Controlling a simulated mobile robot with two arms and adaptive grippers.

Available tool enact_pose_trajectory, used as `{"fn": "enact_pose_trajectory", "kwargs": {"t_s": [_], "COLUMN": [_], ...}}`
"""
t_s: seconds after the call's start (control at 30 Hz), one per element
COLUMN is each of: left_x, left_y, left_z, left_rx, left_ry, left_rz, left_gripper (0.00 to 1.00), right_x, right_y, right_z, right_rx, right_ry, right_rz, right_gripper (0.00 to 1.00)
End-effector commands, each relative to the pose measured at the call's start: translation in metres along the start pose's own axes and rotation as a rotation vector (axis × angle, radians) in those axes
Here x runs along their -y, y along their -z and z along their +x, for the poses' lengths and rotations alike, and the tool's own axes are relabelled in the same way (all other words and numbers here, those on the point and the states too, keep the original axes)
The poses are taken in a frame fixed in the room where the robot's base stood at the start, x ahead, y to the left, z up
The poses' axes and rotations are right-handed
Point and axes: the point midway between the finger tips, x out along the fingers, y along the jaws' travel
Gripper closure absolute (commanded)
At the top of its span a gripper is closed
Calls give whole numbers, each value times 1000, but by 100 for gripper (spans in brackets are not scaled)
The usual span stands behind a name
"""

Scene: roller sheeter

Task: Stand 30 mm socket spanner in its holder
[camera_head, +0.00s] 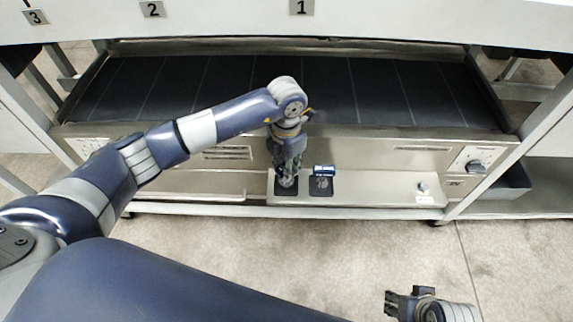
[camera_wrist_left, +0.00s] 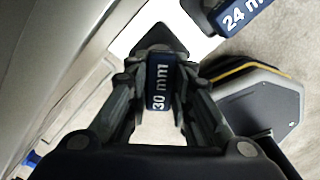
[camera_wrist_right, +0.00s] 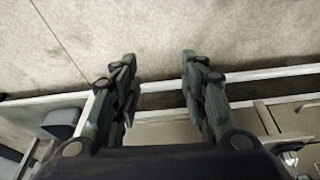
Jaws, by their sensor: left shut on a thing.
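My left gripper (camera_head: 288,180) points down over the left dark square holder (camera_head: 285,192) on the steel ledge. In the left wrist view it is shut on the 30 mm socket spanner (camera_wrist_left: 158,88), whose blue handle with white "30 mm" lettering sits between the fingers. The spanner's lower end is hidden in the head view, so I cannot tell whether it is seated. My right gripper (camera_wrist_right: 157,62) is open and empty in the right wrist view; it also shows in the head view (camera_head: 392,303), well away at the lower right.
A blue 24 mm spanner (camera_head: 324,170) stands at the right dark square (camera_head: 321,188), close beside my left gripper; its label shows in the left wrist view (camera_wrist_left: 243,14). The dark roller bed (camera_head: 375,90) lies behind. A control knob (camera_head: 475,167) is at right.

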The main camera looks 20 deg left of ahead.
Motion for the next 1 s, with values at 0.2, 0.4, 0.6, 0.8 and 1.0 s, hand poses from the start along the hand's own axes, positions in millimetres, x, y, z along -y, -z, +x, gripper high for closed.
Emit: {"fn": "enact_pose_trajectory", "kwargs": {"t_s": [0.2,0.4,0.6,0.8,1.0], "left_x": [0,0,0,0,0], "left_y": [0,0,0,0,0], "left_z": [2,4,6,6,6], "left_rx": [1,1,1,1,1], "left_ry": [0,0,0,0,0], "left_rz": [0,0,0,0,0], "left_gripper": [100,100,100,100,100], "right_x": [0,-1,-3,-4,-4], "right_y": [-1,0,-1,-3,-4], "right_z": [-4,-10,-15,-18,-18], "right_rx": [-1,-4,-5,-1,2], "right_ry": [0,-2,-7,-9,-9], "right_rz": [0,-1,-6,-8,-7], "right_gripper": [60,60,60,60,60]}}
